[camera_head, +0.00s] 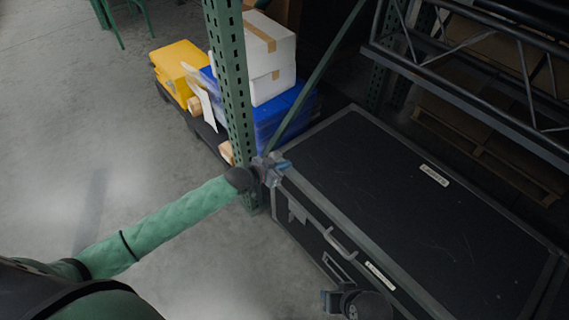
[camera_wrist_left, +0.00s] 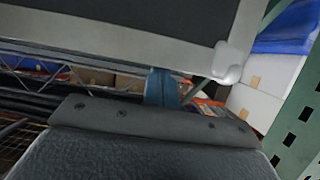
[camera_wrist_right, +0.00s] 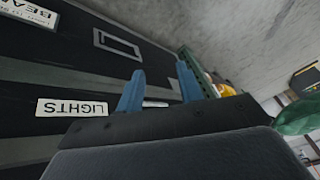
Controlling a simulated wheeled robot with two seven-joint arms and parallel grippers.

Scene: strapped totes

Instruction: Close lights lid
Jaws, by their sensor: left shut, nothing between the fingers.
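The large black case with metal edging has a front wall (camera_head: 310,228) with handles and a label. Its lid (camera_head: 410,210) lies flat over the top in the head view, with a small label. I cannot tell whether a thin gap stays under it. The right wrist view shows a "LIGHTS" label (camera_wrist_right: 72,107) upside down on the case. My left gripper (camera_head: 280,166) is shut and empty at the lid's near left corner; its fingers also show in the left wrist view (camera_wrist_left: 162,86) beside the metal-edged corner (camera_wrist_left: 232,62). My right gripper (camera_wrist_right: 158,92) is open, close to the case front.
A green perforated rack post (camera_head: 230,85) stands right beside my left gripper. Behind it are a yellow bin (camera_head: 180,62), blue totes (camera_head: 275,112) and white boxes (camera_head: 270,55). A dark metal truss (camera_head: 490,65) is at upper right. The floor at left is clear.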

